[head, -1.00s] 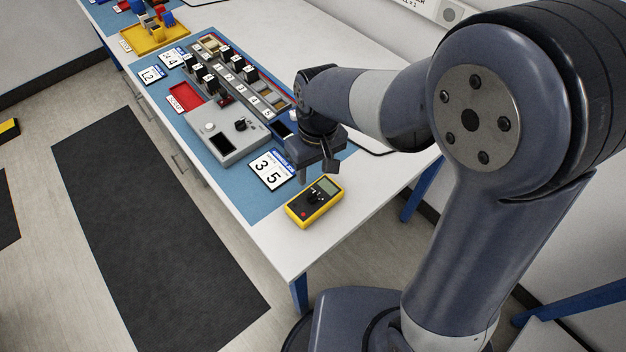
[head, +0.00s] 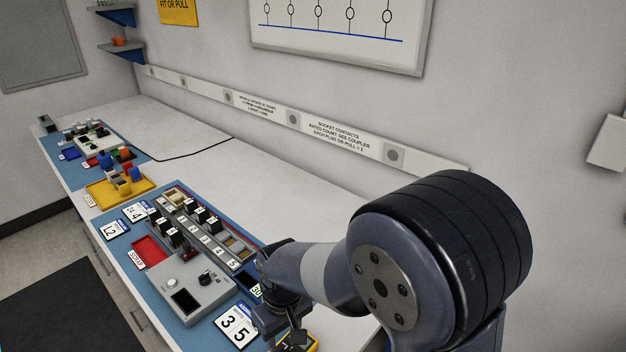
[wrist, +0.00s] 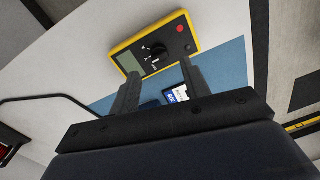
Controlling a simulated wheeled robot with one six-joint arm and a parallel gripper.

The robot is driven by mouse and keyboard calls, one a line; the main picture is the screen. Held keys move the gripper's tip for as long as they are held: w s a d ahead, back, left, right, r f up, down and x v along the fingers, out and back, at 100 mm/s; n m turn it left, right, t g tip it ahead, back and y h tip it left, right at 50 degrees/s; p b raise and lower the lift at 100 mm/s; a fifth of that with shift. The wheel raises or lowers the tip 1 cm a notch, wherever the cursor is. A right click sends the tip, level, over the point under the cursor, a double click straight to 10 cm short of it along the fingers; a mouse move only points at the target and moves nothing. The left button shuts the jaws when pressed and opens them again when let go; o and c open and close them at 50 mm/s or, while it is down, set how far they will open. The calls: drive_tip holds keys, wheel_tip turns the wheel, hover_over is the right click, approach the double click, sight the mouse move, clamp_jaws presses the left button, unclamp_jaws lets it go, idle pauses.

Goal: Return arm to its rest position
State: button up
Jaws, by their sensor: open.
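My arm reaches over the right end of the workbench in the head view. My gripper (wrist: 158,92) shows in the wrist view with its two fingers apart and nothing between them. In the head view my gripper (head: 283,325) points down near the yellow multimeter (head: 312,343), which it partly hides. The yellow multimeter (wrist: 150,47) lies face up on the bench in the wrist view, beyond the fingertips. I cannot tell the exact height of the fingers above the bench.
A grey tester box (head: 190,287) and a rack of black numbered modules (head: 222,240) stand left of my gripper on the blue mat. A card reading 35 (head: 236,325) lies close by. A yellow tray (head: 100,197) sits farther left. The bench's back strip (head: 290,215) is mostly clear.

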sight(284, 350)
wheel_tip(284, 350, down, 5)
drive_tip(key=shift+s+a+f, duration=0.1)
drive_tip(key=shift+f, duration=0.1)
drive_tip(key=shift+r, duration=0.1)
idle(0.4)
